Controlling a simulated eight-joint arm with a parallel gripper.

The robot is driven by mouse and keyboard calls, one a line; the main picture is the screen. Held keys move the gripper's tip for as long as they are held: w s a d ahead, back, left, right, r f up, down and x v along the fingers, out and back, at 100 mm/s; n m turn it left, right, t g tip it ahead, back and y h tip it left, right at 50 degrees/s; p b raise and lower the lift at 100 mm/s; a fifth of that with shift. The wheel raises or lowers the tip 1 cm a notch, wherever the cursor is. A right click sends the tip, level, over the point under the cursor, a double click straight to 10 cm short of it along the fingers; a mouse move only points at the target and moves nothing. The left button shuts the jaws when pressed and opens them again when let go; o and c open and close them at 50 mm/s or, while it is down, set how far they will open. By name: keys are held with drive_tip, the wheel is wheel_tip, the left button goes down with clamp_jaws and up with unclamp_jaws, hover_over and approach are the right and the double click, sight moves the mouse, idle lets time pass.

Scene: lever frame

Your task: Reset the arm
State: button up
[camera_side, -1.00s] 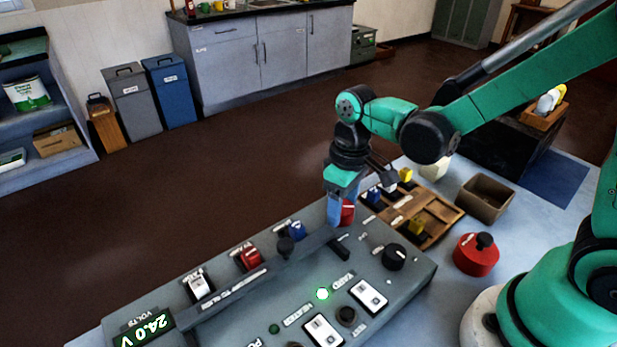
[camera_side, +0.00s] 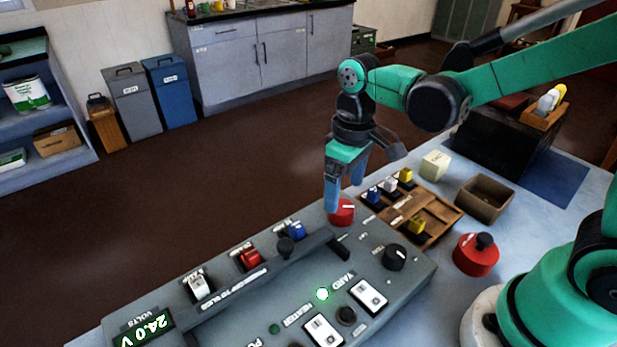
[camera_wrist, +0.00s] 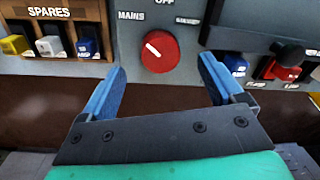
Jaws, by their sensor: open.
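My gripper (camera_side: 345,190) is open and empty, above the far right corner of the grey lever frame (camera_side: 400,285). In the wrist view its two blue fingers (camera_wrist: 160,88) stand apart, with the red MAINS knob (camera_wrist: 160,51) between and beyond them. The knob's white line points up and left there; the knob (camera_side: 342,211) shows just below the fingers in the side view. White (camera_side: 199,287), red (camera_side: 248,258) and blue (camera_side: 296,231) levers line the frame's far edge.
A wooden SPARES tray (camera_side: 440,214) with coloured pieces sits right of the frame. Near it are a brown box (camera_side: 485,198), a cream block (camera_side: 434,165) and a red round object with a black knob (camera_side: 476,254). A raised dark bar (camera_side: 270,270) crosses the frame.

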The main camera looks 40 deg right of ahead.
drive_tip(key=shift+d+r, duration=0.1)
drive_tip(key=shift+r, duration=0.8)
drive_tip(key=shift+s+d+r, duration=0.15)
drive_tip(key=shift+r, duration=0.1)
drive_tip(key=shift+s+d+r+m+t+h, duration=0.1)
drive_tip(key=shift+s+d+r+m+t, duration=0.45)
drive_tip(key=shift+t, duration=0.65)
drive_tip(key=shift+s+d+r+m+t+h, duration=0.1)
drive_tip(key=shift+s+d+r+m+t, duration=0.5)
drive_tip(key=shift+t, duration=0.6)
drive_tip(key=shift+s+d+r+m+t+h, duration=0.1)
drive_tip(key=shift+s+d+r+m+t, duration=0.5)
drive_tip(key=shift+t, duration=0.6)
drive_tip(key=shift+w+d+f, duration=0.1)
drive_tip(key=shift+w+f, duration=0.05)
drive_tip(key=shift+f, duration=0.05)
